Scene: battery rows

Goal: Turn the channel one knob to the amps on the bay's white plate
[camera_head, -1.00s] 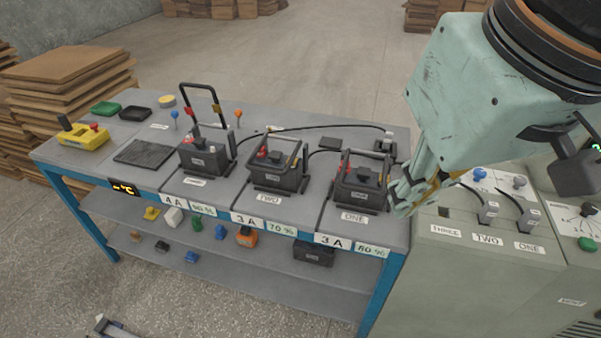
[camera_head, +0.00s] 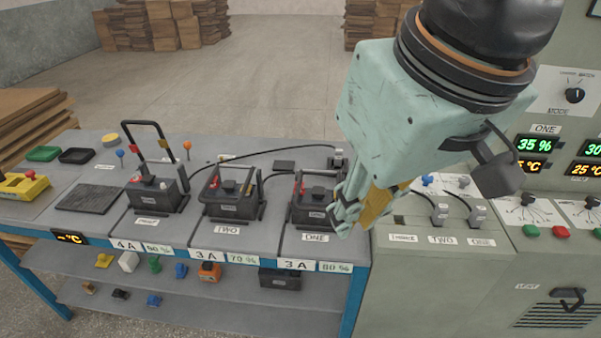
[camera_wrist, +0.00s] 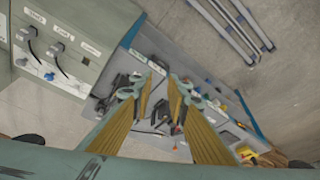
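A small dark knob (camera_head: 528,200) with a fan of dial marks sits on the sloped console at the right, in the column below the display labelled ONE (camera_head: 545,129). Its setting is too small to read. The bay labelled ONE bears a white plate reading 3 A (camera_head: 296,264) on the bench's front edge. My gripper (camera_head: 345,222) is in front of bay ONE's battery (camera_head: 312,207), left of the console and well away from the knob. In the wrist view my gripper (camera_wrist: 162,82) has its fingers apart with nothing between them.
A second dial knob (camera_head: 592,203) is cut by the right edge. Green (camera_head: 531,231) and red (camera_head: 561,232) buttons lie below the dials. Plugs with cables (camera_head: 439,213) stand on the console between my gripper and the knob. A MODE knob (camera_head: 575,95) is higher up.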

